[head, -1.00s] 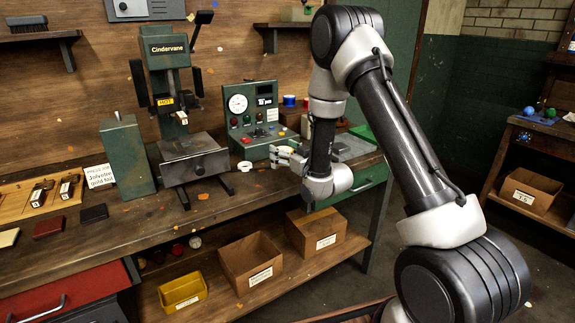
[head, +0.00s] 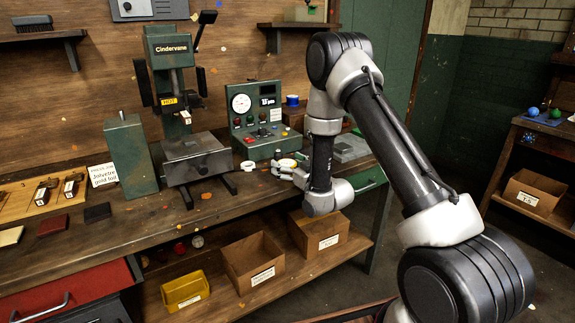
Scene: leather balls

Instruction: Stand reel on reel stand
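My gripper (head: 286,170) is low over the right part of the bench, in front of the green control box. Its fingers point left. A small round pale piece with a tan face (head: 288,163), possibly a reel, shows at the fingers. I cannot tell whether they are shut on it or only beside it. A white ring-shaped piece (head: 248,166) lies on the bench to the left of the fingers. A blue reel (head: 292,100) sits at the back on a brown wooden block (head: 295,117), partly behind my arm. I cannot make out which thing is the reel stand.
The green control box (head: 262,133) is just behind the gripper. The green press (head: 180,110) stands to the left. A grey flat-topped piece (head: 349,148) is right of my wrist. Cardboard boxes (head: 252,262) and a yellow bin (head: 185,290) are on the lower shelf.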

